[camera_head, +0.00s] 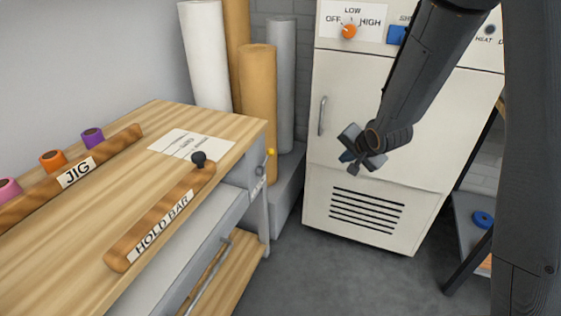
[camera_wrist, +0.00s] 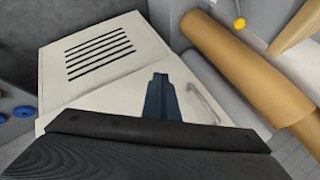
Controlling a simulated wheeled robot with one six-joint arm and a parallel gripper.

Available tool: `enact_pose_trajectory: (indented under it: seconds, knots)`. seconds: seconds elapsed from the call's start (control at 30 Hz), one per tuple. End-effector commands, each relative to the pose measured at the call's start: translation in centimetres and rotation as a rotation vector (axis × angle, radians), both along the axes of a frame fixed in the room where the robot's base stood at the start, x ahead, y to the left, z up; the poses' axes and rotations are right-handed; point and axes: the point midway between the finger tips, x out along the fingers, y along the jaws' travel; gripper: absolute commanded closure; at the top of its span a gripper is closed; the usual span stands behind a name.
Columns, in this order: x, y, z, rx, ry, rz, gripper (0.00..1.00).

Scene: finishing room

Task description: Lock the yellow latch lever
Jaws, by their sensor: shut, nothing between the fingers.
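The yellow latch lever shows only as a small yellow knob (camera_head: 271,152) at the right end of the wooden workbench, beside a grey metal plate (camera_head: 258,178). Its arm and position are too small to tell. A yellow knob also shows in the wrist view (camera_wrist: 239,23), near the top edge. My gripper (camera_head: 350,157) is shut and empty. It hangs in the air in front of the white cabinet, to the right of the knob and apart from it. Its dark fingers (camera_wrist: 160,97) are together in the wrist view.
The workbench (camera_head: 230,125) carries a HOLD BAR (camera_head: 160,220) with a black knob, and a JIG rack (camera_head: 75,175). Tall rolls (camera_head: 257,100) stand behind it. The white cabinet (camera_head: 345,120) stands at the back. Floor (camera_head: 330,270) between bench and cabinet is clear.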

Motion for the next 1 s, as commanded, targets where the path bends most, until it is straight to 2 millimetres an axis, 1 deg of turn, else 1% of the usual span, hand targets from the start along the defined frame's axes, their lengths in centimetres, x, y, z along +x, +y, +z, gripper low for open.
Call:
enact_pose_trajectory:
  seconds: [0.03,0.1,0.2,0.3,0.4,0.53,0.67,1.0]
  knots:
    - [2.3,1.2,-2.3,0.103,-0.039,-0.027,1.0]
    - [5.0,3.2,-3.8,0.268,-0.09,-0.058,1.0]
    - [7.5,6.1,-5.8,0.515,-0.12,-0.082,1.0]
    - [8.6,8.5,-7.2,0.735,-0.11,-0.089,1.0]
    - [9.0,10.3,-8.1,0.903,-0.079,-0.087,1.0]
    - [8.9,11.4,-8.5,1.029,-0.044,-0.083,1.0]
    - [8.8,11.8,-8.5,1.068,-0.032,-0.082,1.0]
    - [9.0,11.9,-8.5,1.066,-0.032,-0.082,1.0]
